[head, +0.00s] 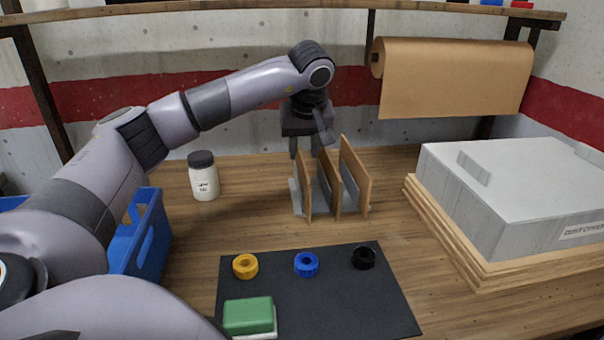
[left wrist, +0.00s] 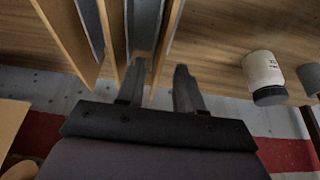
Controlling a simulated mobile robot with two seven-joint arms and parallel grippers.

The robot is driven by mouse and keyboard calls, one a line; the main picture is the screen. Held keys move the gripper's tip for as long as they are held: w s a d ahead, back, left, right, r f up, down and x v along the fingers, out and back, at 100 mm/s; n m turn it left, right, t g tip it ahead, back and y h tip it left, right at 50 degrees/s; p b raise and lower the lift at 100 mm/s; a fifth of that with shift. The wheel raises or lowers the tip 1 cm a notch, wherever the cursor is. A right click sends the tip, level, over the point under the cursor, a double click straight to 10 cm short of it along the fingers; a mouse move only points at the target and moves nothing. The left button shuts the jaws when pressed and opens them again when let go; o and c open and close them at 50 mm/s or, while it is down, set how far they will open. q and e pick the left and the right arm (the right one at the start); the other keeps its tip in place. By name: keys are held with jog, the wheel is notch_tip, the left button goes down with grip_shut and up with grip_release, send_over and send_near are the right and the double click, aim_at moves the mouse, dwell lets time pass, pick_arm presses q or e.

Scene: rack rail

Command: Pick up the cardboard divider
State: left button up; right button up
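Three upright brown cardboard dividers stand side by side in a grey rack (head: 295,198): a left one (head: 305,188), a middle one (head: 329,180) and a right one (head: 355,176). My left gripper (head: 307,150) points down at the back of the left divider. In the left wrist view, its two fingers (left wrist: 160,88) are apart, with the edge of that divider (left wrist: 168,45) between them. A gap shows on the right finger's side; contact with the other finger is unclear. My right gripper is not in view.
A white bottle with a dark lid (head: 203,178) stands left of the rack. A blue crate (head: 150,240) is at the left. A black mat (head: 330,300) in front holds three rings and a green block (head: 249,316). A grey box (head: 510,190) sits at the right.

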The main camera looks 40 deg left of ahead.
aim_at(302, 158)
pick_arm(q)
jog(key=x, duration=0.5)
jog(key=shift+w+a+f, duration=0.2)
jog(key=shift+a+f, duration=0.05)
jog(key=shift+a, duration=0.2)
grip_shut()
